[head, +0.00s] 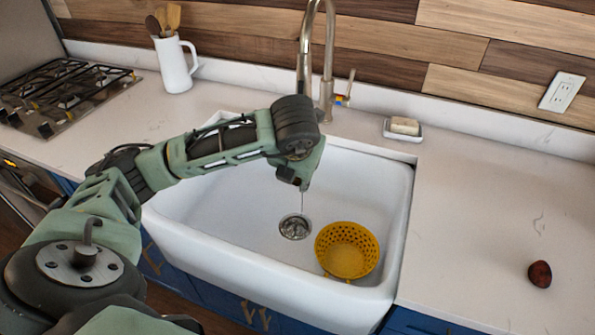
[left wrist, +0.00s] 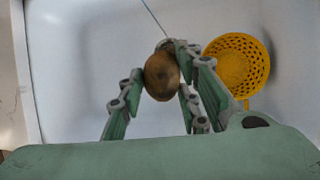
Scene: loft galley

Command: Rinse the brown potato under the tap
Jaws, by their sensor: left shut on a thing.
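The brown potato (left wrist: 161,77) is held between the fingers of my left gripper (left wrist: 166,68) in the left wrist view. In the head view my left gripper (head: 298,174) is above the white sink (head: 230,205), and the potato is hidden there. The tap (head: 328,60) rises behind my wrist. A thin line of water (head: 302,203) shows below the gripper, and in the left wrist view the stream (left wrist: 153,17) runs down close to the fingertips. I cannot tell whether it touches the potato. My right gripper is not in view.
A yellow colander (head: 347,262) stands in the sink, right of the drain (head: 295,227). A dark reddish-brown round item (head: 540,274) lies on the right counter. A soap dish (head: 403,129), a white jug with utensils (head: 175,65) and a hob (head: 62,92) stand around the sink.

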